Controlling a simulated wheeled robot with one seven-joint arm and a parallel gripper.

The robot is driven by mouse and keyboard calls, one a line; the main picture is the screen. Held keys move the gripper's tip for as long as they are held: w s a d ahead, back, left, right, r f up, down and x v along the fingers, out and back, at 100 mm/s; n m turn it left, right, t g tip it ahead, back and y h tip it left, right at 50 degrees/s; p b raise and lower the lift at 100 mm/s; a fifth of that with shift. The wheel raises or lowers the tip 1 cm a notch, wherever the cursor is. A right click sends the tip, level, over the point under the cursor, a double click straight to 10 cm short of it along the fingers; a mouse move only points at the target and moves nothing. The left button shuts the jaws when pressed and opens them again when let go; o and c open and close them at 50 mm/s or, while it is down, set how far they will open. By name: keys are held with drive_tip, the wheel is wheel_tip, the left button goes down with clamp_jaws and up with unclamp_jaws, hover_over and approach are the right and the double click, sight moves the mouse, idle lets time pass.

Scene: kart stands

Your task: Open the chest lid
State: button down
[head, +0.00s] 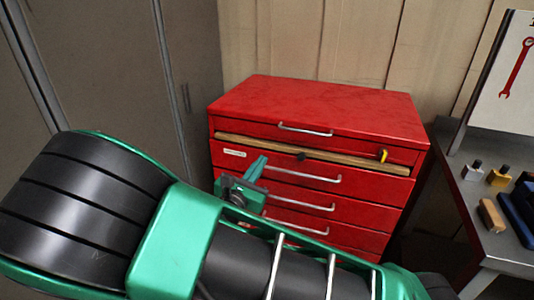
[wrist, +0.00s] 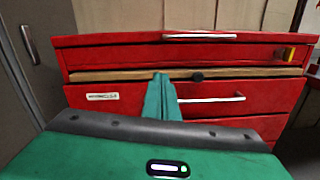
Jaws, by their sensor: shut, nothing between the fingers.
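The red chest (head: 310,180) stands against the wall, with several drawers below its lid. Its lid (head: 320,102) lies closed on top and has a silver handle (head: 305,129) on its front edge; the handle also shows in the wrist view (wrist: 199,36). A wooden strip (head: 315,155) with a black knob (wrist: 197,77) runs across the front below the lid. My green gripper (head: 260,163) is shut and empty. In the wrist view its fingertips (wrist: 160,77) overlap the wooden strip, left of the knob and lower than the lid handle. I cannot tell whether they touch the chest.
A yellow piece (head: 383,155) sits at the chest's right front. A workbench (head: 466,205) at the right holds small bottles (head: 499,175), a wooden block (head: 491,215) and blue items. A grey cabinet (head: 120,90) stands at the left. The lid's top is clear.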

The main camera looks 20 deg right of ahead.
drive_tip(key=shift+w+d+r, duration=0.7)
drive_tip(key=shift+w+d, duration=0.4)
drive_tip(key=shift+w, duration=0.1)
drive_tip(key=shift+w+d+r, duration=0.75)
drive_tip(key=shift+w+d, duration=0.4)
drive_tip(key=shift+w+d+r, duration=0.7)
drive_tip(key=shift+w+d, duration=0.4)
drive_tip(key=shift+w, duration=0.1)
